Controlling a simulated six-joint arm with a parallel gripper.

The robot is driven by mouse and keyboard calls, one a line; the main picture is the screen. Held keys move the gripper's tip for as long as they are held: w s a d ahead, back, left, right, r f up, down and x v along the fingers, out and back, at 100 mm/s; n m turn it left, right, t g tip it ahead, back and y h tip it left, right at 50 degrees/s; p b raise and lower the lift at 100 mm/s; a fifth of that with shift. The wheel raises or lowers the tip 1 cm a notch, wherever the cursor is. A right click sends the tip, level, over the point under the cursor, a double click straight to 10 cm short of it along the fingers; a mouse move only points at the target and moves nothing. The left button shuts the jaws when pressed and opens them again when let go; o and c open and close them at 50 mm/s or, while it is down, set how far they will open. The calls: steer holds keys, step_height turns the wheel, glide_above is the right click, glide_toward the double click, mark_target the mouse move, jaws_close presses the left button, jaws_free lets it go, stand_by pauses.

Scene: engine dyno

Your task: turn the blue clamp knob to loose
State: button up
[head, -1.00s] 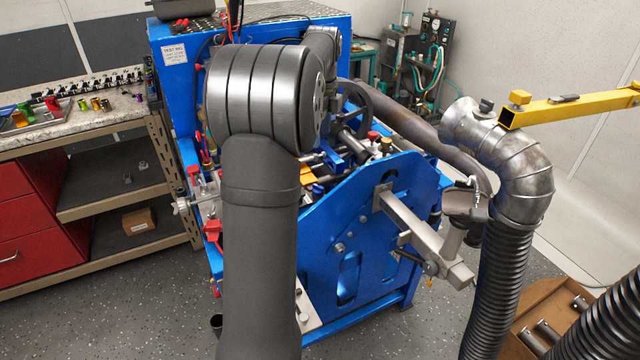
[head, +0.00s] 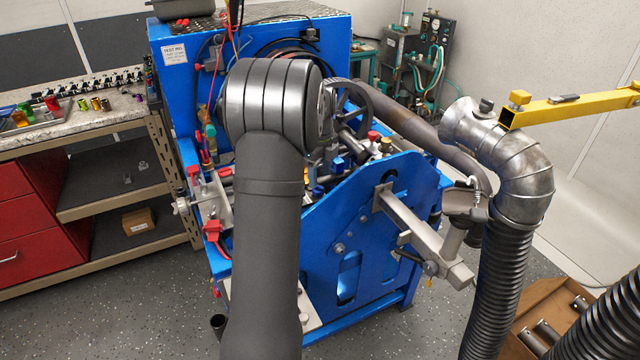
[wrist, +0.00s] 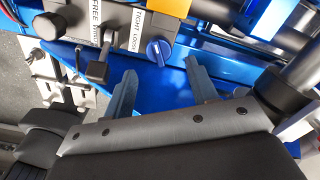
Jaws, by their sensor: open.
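The blue clamp knob (wrist: 159,52) shows in the wrist view on a grey panel, beside printed labels reading TIGHT and LOOSE. It has a pale pointer line; I cannot tell which label it points at. My gripper (wrist: 162,78) is open and empty. Its two fingers stand apart, one to the left and one to the right, with their tips just below the knob in the picture and not closed on it. In the head view my arm hides the gripper, and I cannot make out the knob.
A black-capped lever (wrist: 98,70) stands left of the knob near the FREE label, with a round black knob (wrist: 48,27) farther left. A yellow-orange part (wrist: 230,12) lies at the upper right. In the head view, the blue test rig (head: 370,235) stands beside a ribbed exhaust hose (head: 495,280).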

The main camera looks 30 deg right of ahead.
mark_target(320, 187)
steer(key=shift+f, duration=1.95)
steer(key=c, duration=1)
steer(key=shift+o, duration=0.2)
